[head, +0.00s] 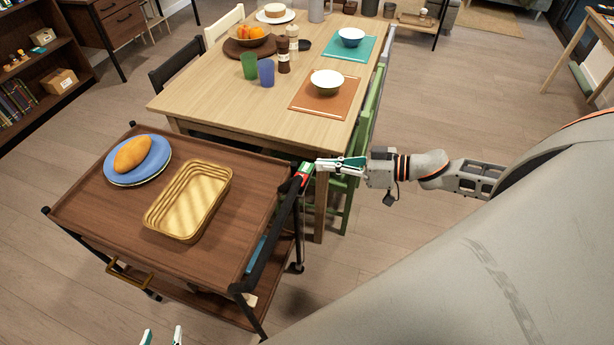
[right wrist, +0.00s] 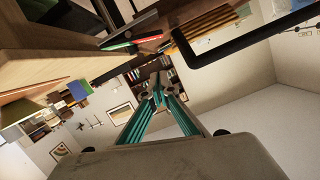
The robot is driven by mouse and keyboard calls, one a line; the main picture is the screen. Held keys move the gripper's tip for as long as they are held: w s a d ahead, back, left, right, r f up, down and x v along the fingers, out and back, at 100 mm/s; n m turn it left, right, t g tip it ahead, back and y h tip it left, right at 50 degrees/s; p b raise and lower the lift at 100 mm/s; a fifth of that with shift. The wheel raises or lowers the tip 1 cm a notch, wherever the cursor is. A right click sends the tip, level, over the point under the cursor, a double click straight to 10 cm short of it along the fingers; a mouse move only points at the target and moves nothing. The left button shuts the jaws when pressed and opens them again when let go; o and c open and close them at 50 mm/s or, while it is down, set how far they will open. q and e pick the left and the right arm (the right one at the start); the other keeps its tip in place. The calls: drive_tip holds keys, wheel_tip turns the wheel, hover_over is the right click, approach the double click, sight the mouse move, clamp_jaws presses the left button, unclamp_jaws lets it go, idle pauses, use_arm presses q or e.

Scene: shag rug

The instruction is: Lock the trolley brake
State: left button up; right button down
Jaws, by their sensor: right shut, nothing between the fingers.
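The brown trolley (head: 255,172) stands in front of the dining table, with a black handle bar (head: 277,235) along its right side. A small red and green piece (head: 305,170), which looks like the brake control, sits at the bar's far end. It also shows in the right wrist view (right wrist: 117,45). My right gripper (head: 318,165) is shut and empty, its tips right beside this piece; I cannot tell whether they touch. The right wrist view shows the closed fingertips (right wrist: 158,88). My left gripper (head: 162,337) shows only its fingertips at the bottom edge, apart and empty.
The dining table (head: 205,95) is close behind, with a green chair (head: 345,190) near my right gripper.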

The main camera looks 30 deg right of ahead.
sight(307, 177)
drive_tip(key=w+a+f, duration=0.1)
drive_tip(key=a+f, duration=0.1)
drive_tip(key=w+a+f, duration=0.1)
drive_tip(key=w+a, duration=0.1)
drive_tip(key=shift+f, duration=0.4)
use_arm(q)
drive_tip(key=shift+f, duration=0.2)
use_arm(e)
drive_tip(key=shift+s+f, duration=0.15)
drive_tip(key=shift+f, duration=0.5)
